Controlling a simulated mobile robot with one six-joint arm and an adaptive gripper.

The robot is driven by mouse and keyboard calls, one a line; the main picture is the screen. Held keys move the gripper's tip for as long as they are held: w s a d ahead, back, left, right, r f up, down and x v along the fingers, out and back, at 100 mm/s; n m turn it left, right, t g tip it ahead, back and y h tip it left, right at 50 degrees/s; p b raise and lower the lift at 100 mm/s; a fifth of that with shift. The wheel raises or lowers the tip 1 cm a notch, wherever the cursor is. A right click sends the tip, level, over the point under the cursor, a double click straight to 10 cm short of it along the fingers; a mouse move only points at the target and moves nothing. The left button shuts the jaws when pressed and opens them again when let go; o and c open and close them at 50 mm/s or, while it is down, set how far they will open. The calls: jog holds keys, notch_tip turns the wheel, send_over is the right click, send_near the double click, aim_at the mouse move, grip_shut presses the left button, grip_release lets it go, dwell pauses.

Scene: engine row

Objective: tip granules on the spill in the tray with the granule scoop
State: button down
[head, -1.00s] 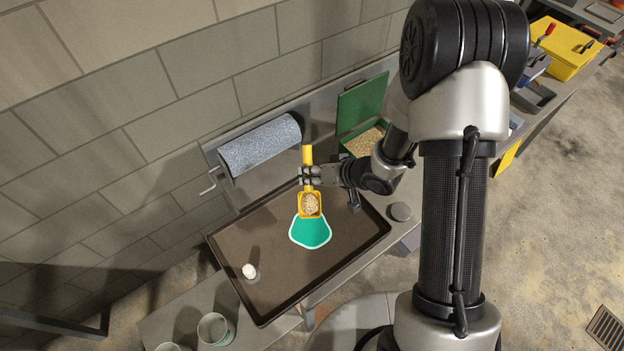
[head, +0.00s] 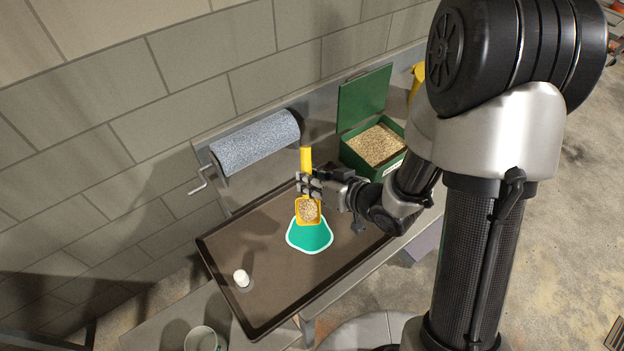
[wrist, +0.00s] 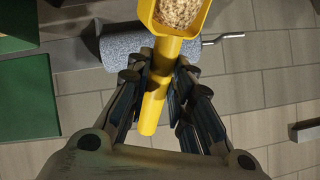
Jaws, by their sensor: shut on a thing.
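My gripper (head: 312,186) is shut on the yellow handle of the granule scoop (head: 306,157). The scoop's bowl holds tan granules (head: 309,211) and hangs over the upper part of the spill. The spill (head: 309,236) is a green patch with a white edge in the dark tray (head: 262,316). In the wrist view my gripper (wrist: 160,85) closes around the handle of the scoop (wrist: 150,118), and the granules (wrist: 178,12) show in its bowl at the top edge. The bowl looks level, and its exact height above the tray is hard to tell.
An open green box of granules (head: 398,168) stands at the back right, its lid up. A grey roll (head: 258,144) with a crank is behind the tray. A small white object (head: 241,278) stands in the tray's left part. A cup (head: 202,340) is at the front left.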

jog(key=shift+r+p, duration=0.3)
jog(key=shift+p, duration=0.65)
jog(key=s+p, duration=0.1)
jog(key=p, duration=0.2)
jog(key=shift+d+t, duration=0.1)
jog(key=shift+t, duration=0.2)
jog(key=shift+s+f+n+t, duration=0.3)
jog(key=shift+s+f+t, duration=0.05)
jog(key=shift+t, duration=0.05)
jog(key=shift+s+r+n+t+y+p, duration=0.1)
jog(key=shift+s+n+t+y+p, duration=0.25)
jog(key=shift+s+t+p, duration=0.2)
jog(key=shift+s, duration=0.1)
notch_tip(320, 180, up, 5)
jog(key=p, duration=0.4)
jog(key=shift+d, duration=0.1)
